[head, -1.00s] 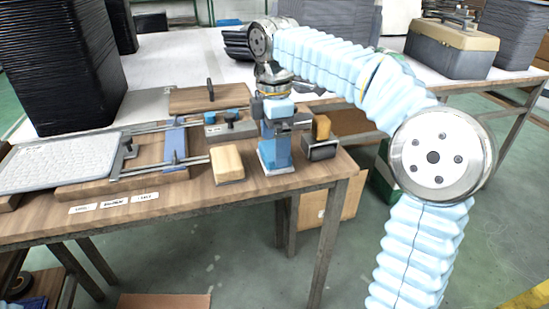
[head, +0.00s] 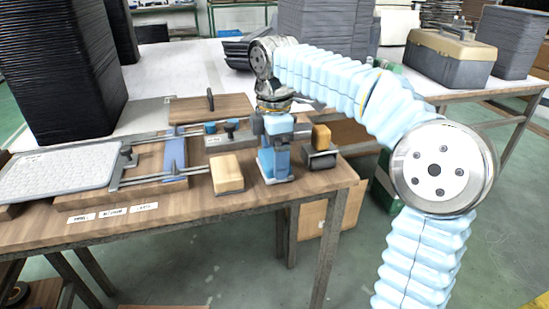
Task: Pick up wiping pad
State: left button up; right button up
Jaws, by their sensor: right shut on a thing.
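My right gripper (head: 274,145) points down at the right part of the wooden workbench (head: 210,205). It is shut on the upper part of a blue upright piece with a pale flat base, which appears to be the wiping pad (head: 276,168). The pad is upright, and its base looks on or very close to the bench top; I cannot tell which. The fingers partly hide its top. My left gripper is not in view.
A wooden block with a dark underside (head: 227,173) stands close on the left. A dark tool with a yellowish block (head: 321,140) is close on the right. A light textured panel (head: 60,172) lies on rails at left. Black stacked trays (head: 60,65) stand behind.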

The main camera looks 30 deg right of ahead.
notch_tip(320, 180, up, 3)
jog(key=shift+w+r+p, duration=0.1)
jog(key=shift+p, duration=0.25)
jog(key=s+a+r, duration=0.2)
jog(key=s+r, duration=0.2)
jog(key=s, duration=0.2)
jog(key=s+a+r, duration=0.3)
jog(key=s+r, duration=0.2)
jog(key=s, duration=0.2)
jog(key=shift+a+r, duration=0.2)
jog(key=shift+a, duration=0.15)
